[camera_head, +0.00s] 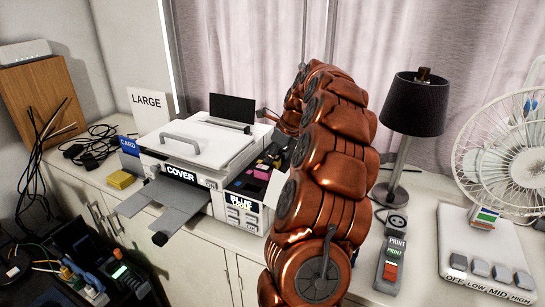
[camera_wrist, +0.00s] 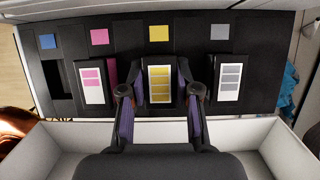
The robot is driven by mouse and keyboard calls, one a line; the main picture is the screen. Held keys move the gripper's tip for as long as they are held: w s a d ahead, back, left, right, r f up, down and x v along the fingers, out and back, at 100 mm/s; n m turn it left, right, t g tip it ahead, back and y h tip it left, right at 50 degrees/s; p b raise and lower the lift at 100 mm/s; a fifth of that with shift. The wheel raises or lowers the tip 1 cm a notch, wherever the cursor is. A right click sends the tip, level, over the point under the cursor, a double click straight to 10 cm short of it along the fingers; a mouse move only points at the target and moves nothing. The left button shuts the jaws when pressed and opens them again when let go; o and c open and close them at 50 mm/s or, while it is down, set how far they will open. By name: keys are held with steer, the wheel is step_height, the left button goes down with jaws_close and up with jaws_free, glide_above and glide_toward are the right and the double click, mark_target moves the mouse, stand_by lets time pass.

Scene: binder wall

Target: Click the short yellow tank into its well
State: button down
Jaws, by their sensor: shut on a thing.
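The short yellow tank (camera_wrist: 159,86), a black block with a yellow-striped white label, stands under the yellow mark (camera_wrist: 159,34) in the wrist view. My gripper (camera_wrist: 160,74) is shut on it, one finger on each side. The tank is in line with its well, between the pink tank (camera_wrist: 93,83) and the grey tank (camera_wrist: 229,78). I cannot tell how deep it sits. The well under the blue mark (camera_wrist: 47,41) looks empty and dark. In the head view my copper arm hides the gripper and most of the wells.
The white printer (camera_head: 200,143) has its tank bay at its right side. A white front wall (camera_wrist: 60,138) borders the bay near my gripper. A yellow block (camera_head: 121,180) lies left of the printer. A lamp (camera_head: 415,105) and a fan (camera_head: 510,150) stand to the right.

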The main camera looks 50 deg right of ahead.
stand_by(0.4)
steer(key=c, duration=0.7)
jaws_free()
steer(key=shift+c, duration=0.2)
steer(key=v, duration=1.2)
steer(key=shift+f, duration=0.1)
